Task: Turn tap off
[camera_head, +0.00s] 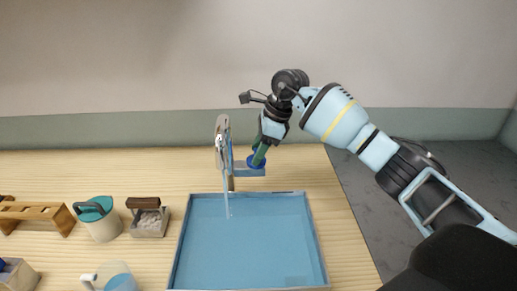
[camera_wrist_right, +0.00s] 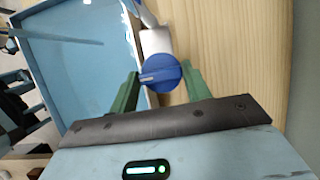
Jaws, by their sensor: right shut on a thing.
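The tap (camera_head: 222,135) is a grey curved spout standing behind the blue basin (camera_head: 188,235). A thin pale-blue stream (camera_head: 227,190) runs down from it into the basin. The tap's round blue knob (camera_head: 256,162) is to the right of the spout; in the right wrist view the knob (camera_wrist_right: 161,73) has a pale line mark across its face. My right gripper (camera_head: 260,153) reaches down onto it from the upper right. Its green fingers (camera_wrist_right: 162,80) stand on both sides of the knob, shut on it. My left gripper is not in view.
Left of the basin stand a white can with a teal top (camera_head: 102,226), a small box with a brown handle (camera_head: 149,220), a clear jug (camera_head: 116,279) and a wooden rack (camera_head: 35,212). The wooden counter (camera_head: 335,220) is bare right of the basin.

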